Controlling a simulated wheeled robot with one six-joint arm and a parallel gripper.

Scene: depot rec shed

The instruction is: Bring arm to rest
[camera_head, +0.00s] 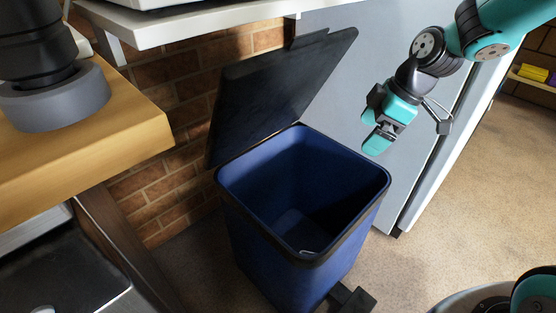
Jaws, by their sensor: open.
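My gripper (380,128), teal and black, hangs at the end of my arm at the upper right. It is above and beside the right rear rim of a blue bin (268,262), in front of a grey panel. It looks empty, and its jaws are open, though their gap is hard to make out from this angle. My arm comes in from the top right corner and bends down at the wrist.
The bin's black lid (270,85) stands open against the brick wall (187,93). A wooden counter (130,125) is at left, a white shelf (190,22) above. Floor (475,185) is clear at right.

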